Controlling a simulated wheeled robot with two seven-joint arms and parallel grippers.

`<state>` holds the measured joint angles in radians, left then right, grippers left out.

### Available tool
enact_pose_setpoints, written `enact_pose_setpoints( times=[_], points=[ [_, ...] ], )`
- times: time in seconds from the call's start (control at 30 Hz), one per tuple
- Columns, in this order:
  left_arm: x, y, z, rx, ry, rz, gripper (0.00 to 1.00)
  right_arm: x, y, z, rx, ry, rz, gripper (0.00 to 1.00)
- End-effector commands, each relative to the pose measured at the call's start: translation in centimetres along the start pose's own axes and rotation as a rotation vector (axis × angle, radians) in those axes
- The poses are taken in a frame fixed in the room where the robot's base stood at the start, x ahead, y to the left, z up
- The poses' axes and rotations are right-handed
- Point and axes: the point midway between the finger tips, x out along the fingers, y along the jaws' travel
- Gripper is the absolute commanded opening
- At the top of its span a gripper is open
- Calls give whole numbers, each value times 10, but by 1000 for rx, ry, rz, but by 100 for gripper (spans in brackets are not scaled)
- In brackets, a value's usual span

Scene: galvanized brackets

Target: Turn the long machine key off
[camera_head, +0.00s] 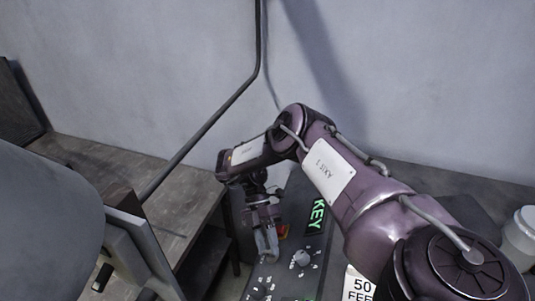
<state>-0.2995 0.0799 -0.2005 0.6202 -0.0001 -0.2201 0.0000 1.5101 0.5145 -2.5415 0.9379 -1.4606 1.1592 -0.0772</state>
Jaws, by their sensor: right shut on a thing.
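My right gripper (266,248) reaches down to a dark control panel (313,270), left of the green lit KEY label (317,215). Its grey fingers are closed together at the panel's left part. The long machine key is hidden by the fingers, so its turn angle cannot be told. My purple right arm comes in from the right and covers part of the panel. My left gripper is not in view.
A round knob (301,257) and several small white marks are on the panel close to the fingers. A small red and yellow part (284,231) sits just behind. A white 50 FEED label (358,286) is at the front. A wooden bench (150,190) stands left.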

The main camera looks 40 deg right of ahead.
Motion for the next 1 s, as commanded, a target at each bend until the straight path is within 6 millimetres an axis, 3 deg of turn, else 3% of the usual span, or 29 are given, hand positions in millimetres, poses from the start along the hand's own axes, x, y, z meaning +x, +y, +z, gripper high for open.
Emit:
enact_pose_setpoints(
  times=[0.3,0.33,0.5,1.0],
  points=[
    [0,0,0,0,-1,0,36,1,0,0,-3,0,-1,10],
    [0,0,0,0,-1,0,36,1,0,0,-3,0,-1,34],
    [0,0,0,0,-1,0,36,1,0,0,-2,0,-2,55],
    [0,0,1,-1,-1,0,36,1,0,0,1,1,-1,55]
  ],
)
